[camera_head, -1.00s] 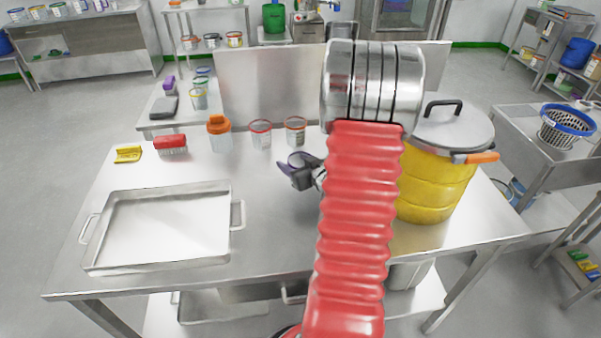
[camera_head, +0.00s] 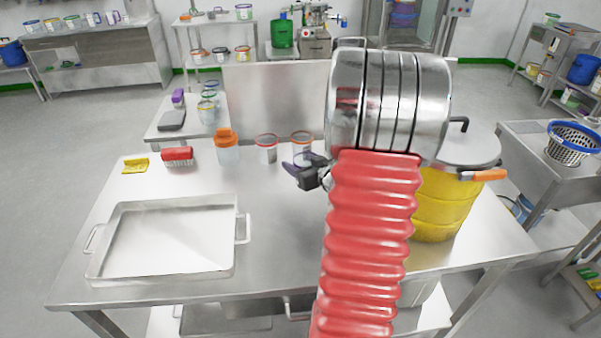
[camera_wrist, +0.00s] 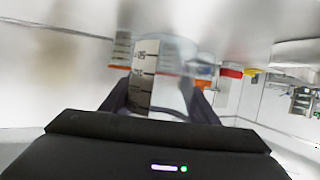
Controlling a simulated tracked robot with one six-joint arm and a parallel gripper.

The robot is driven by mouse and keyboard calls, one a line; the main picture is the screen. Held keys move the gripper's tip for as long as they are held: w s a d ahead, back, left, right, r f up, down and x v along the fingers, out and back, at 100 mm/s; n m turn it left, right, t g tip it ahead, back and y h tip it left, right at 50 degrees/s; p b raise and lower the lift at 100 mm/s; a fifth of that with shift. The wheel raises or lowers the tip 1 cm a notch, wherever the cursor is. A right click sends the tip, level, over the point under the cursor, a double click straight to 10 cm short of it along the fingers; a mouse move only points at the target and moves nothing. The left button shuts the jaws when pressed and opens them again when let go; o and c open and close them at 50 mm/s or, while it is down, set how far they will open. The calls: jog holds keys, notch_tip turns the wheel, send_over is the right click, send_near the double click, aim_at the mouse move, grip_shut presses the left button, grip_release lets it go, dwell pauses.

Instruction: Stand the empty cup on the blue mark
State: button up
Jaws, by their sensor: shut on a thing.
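My gripper (camera_head: 306,172) is at the foot of the right one of two clear cups with reddish rims; this cup (camera_head: 302,146) looks upright on the steel table. In the wrist view my gripper's dark fingers (camera_wrist: 160,100) are closed on both sides of a clear cup (camera_wrist: 174,68) with a dark-marked scale strip. The other red-rimmed cup (camera_head: 267,150) stands just to the left, apart from it. I cannot make out what either cup holds. No blue mark shows; my arm hides part of the table.
A steel tray (camera_head: 240,262) fills the front left. A yellow drum (camera_head: 445,200) stands right of my arm. The table's middle (camera_head: 275,225) is bare.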

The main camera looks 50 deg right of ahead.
jog(key=shift+r, duration=2.35)
jog(key=shift+w+a, duration=0.1)
jog(key=w+a+f+n+y, duration=0.1)
jog(key=w+a, duration=0.4)
jog(key=a, duration=0.5)
jog(key=w+a+n+y, duration=0.1)
jog(key=w+a, duration=0.3)
jog(key=a, duration=0.5)
jog(key=w+a+f+n+y, duration=0.1)
jog(key=w+a, duration=0.4)
jog(key=a, duration=0.5)
jog(key=a+f+y, duration=0.1)
jog(key=a, duration=1)
jog(key=shift+s+a+f+n+t, duration=0.2)
jog(key=shift+a+f+n+t, duration=0.1)
jog(key=shift+s, duration=0.1)
